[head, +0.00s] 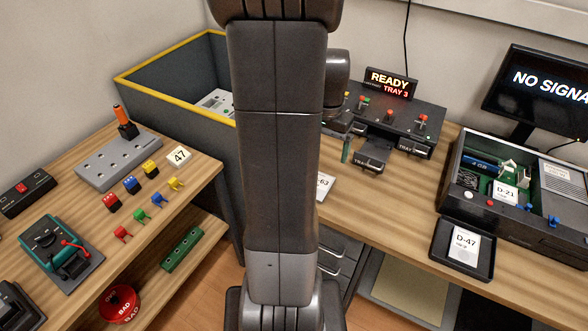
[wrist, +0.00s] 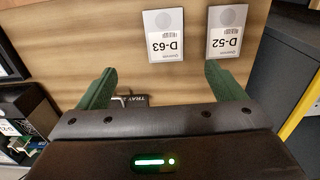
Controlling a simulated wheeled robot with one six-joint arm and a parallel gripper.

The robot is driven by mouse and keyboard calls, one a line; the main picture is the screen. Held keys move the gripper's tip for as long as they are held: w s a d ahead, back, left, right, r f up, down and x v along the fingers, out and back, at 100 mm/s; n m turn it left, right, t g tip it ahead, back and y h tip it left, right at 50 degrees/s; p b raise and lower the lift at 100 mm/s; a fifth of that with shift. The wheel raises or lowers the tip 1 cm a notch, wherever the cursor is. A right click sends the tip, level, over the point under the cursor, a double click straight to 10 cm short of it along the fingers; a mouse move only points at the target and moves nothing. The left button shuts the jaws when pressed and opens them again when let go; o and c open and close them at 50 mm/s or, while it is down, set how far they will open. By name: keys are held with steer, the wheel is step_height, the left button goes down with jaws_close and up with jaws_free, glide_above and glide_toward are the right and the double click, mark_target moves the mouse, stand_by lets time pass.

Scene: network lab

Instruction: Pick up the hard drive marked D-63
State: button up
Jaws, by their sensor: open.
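The hard drive marked D-63 (wrist: 163,35) lies label up on the wooden bench, a pale plate with a round mark. In the head view its right part (head: 325,186) shows beside my arm, which hides the rest. In the wrist view my gripper (wrist: 160,67) is open and empty, its two green fingers spread wide. D-63 lies beyond the fingertips, within the span between them in the picture, with a visible gap. A similar drive marked D-52 (wrist: 229,31) lies just right of it in the wrist view; my arm hides it in the head view.
A dark tray unit (head: 400,122) with a lit sign (head: 390,83) reading READY TRAY 3 stands behind, one tray (head: 371,157) sticking out. Right of it are an open case (head: 560,232) and drive D-47 (head: 465,244) in a black tray. A yellow-rimmed bin (head: 165,93) stands left.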

steer(key=f, duration=0.8)
steer(key=shift+w+a, duration=0.2)
steer(key=shift+a, duration=0.05)
steer(key=shift+w+f, duration=0.2)
steer(key=shift+f, duration=2.7)
steer(key=c, duration=1.2)
